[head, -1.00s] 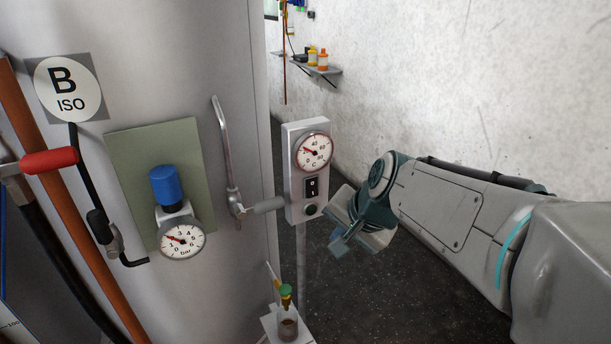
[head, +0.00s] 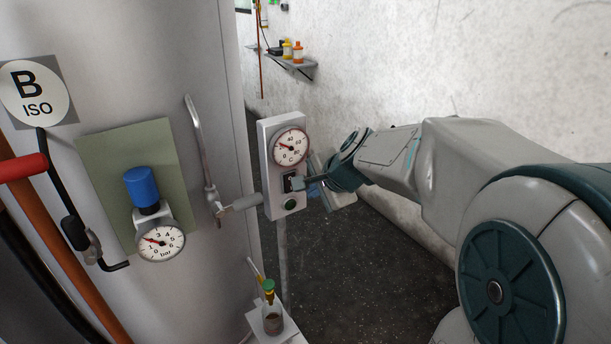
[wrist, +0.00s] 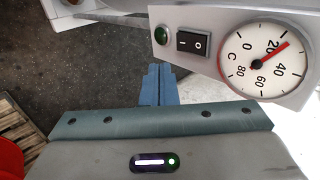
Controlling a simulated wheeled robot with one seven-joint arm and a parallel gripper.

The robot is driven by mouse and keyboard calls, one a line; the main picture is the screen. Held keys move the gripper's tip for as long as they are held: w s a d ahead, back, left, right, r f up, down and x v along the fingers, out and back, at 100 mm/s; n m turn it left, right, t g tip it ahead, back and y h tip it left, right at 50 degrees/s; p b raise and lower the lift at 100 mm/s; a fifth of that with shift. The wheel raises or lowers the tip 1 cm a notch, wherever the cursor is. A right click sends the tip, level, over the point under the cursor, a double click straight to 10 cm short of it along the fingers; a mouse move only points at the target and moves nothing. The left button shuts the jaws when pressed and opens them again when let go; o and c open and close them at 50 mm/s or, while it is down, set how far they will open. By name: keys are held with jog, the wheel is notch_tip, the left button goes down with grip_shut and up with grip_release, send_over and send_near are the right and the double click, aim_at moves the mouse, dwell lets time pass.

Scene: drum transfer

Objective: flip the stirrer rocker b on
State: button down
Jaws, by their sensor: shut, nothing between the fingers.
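The stirrer rocker (head: 288,184) is a black switch on a pale grey control box (head: 268,150) beside the tank marked B ISO. In the wrist view the rocker (wrist: 193,43) shows its I and O marks in white; I cannot tell which side is pressed in. A dark green lamp (wrist: 162,35) sits beside it and looks unlit. My gripper (head: 301,184) is shut and empty, with its blue fingertips (wrist: 160,69) close to the rocker.
A round temperature gauge (head: 290,146) is above the rocker. A pipe with a grey-handled lever (head: 240,204) is just left of the box. A small stand (head: 285,331) with a green-topped vial is below. Dark floor lies open to the right.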

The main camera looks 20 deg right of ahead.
jog(key=w+a+f, duration=0.2)
jog(key=w+f, duration=0.2)
jog(key=w, duration=0.3)
jog(key=shift+a, duration=0.15)
jog(key=shift+f, duration=0.1)
jog(key=shift+f+b, duration=0.35)
jog(key=shift+b, duration=0.85)
jog(key=shift+w+r, duration=0.1)
jog(key=shift+r, duration=0.3)
